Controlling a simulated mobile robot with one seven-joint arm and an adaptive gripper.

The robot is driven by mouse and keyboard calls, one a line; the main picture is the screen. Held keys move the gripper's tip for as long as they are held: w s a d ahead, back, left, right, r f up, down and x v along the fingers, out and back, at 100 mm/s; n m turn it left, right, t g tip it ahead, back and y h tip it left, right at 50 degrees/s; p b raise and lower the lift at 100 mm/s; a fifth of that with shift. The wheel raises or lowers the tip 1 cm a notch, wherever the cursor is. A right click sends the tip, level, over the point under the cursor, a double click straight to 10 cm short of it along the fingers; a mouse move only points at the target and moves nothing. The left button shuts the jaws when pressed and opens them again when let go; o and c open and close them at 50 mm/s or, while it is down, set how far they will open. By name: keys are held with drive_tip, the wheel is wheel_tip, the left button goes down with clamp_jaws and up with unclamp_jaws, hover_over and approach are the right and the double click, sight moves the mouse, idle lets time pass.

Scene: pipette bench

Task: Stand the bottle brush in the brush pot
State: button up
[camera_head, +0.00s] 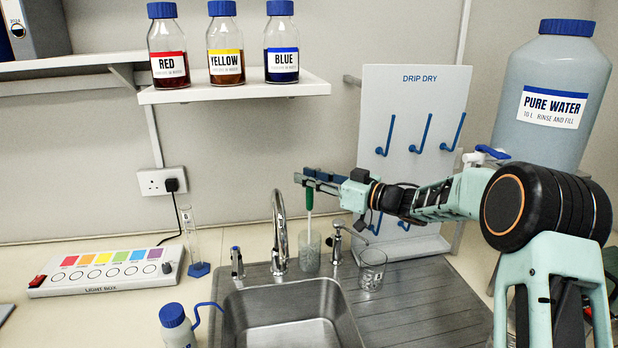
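The bottle brush has a green handle (309,199) and a thin pale stem, and is upright. My gripper (307,180) is at the top of the green handle and appears shut on it, with the arm reaching in from the right. The brush pot (309,254) is a grey-green cup behind the sink, just right of the tap. The stem runs down to the pot's mouth. The brush's lower end is not clearly seen; I cannot tell whether it touches the bottom.
The chrome tap (280,235) stands close left of the pot, and a smaller spout (338,240) close right. A clear glass beaker (372,270) stands on the drainer (430,305). The drip-dry board (400,110) with blue pegs is behind my arm. The sink (290,312) is empty.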

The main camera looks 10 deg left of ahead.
drive_tip(key=shift+o, duration=0.9)
drive_tip(key=v, duration=1.2)
